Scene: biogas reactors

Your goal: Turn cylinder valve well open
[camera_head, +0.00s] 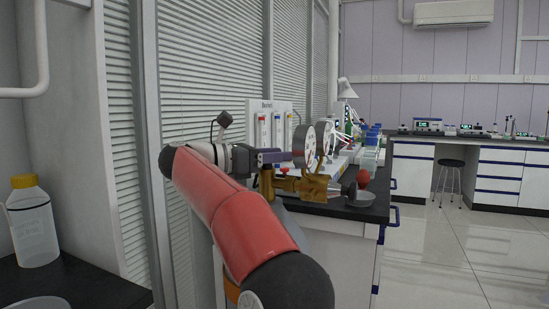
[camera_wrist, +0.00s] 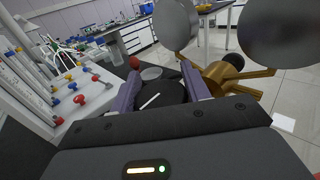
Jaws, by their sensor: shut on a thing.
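My gripper (camera_head: 270,156) is at the cylinder valve on the near side of the bench in the head view. In the wrist view its two purple fingers (camera_wrist: 158,84) stand on either side of a black round valve knob (camera_wrist: 172,93) with a white line on it, and are shut on it. The brass valve body (camera_head: 266,183) is below the gripper in the head view. A brass regulator (camera_head: 313,188) with two round gauges (camera_head: 303,146) sits just right of it; it also shows in the wrist view (camera_wrist: 232,78). The knob's opening angle cannot be told.
A black-topped bench (camera_head: 378,205) lies beyond the valve. A red ball-like thing (camera_head: 363,178) and a grey dish (camera_head: 361,199) are near its edge. A panel with colored valves (camera_wrist: 75,95) stands left in the wrist view. The floor (camera_head: 450,250) to the right is clear.

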